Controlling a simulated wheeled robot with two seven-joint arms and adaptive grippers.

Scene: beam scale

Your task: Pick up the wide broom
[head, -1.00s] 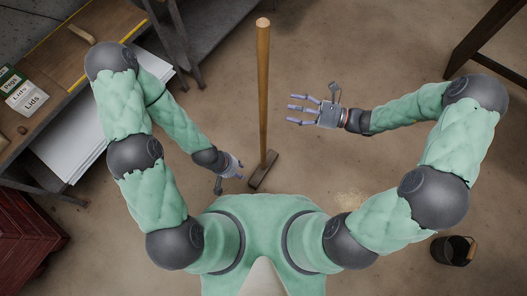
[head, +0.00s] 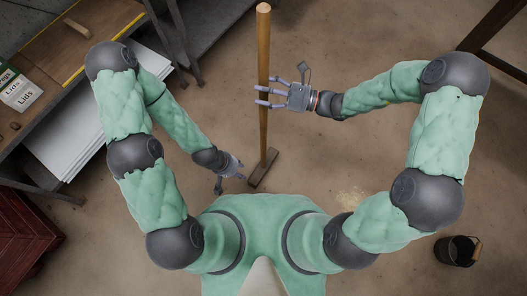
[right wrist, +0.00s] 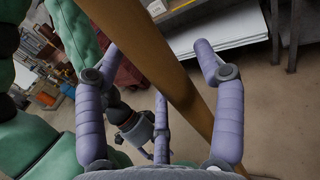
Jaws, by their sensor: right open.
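The wide broom stands with its long wooden handle (head: 263,48) up and its dark flat head (head: 262,170) on the floor, in the middle of the head view. My right gripper (head: 264,96) is open, with its fingers reaching around the upper part of the handle. In the right wrist view the handle (right wrist: 165,70) runs slantwise between the spread fingers (right wrist: 160,70); I cannot tell if any finger touches it. My left gripper (head: 230,182) is low, just left of the broom head, with its fingers apart and empty.
A workbench (head: 98,40) with lid boxes (head: 18,92) and white sheets (head: 75,145) on a lower shelf stands at the left. A red cabinet (head: 22,235) is at the lower left. A dark bucket (head: 456,251) stands at the right. The floor around the broom is clear.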

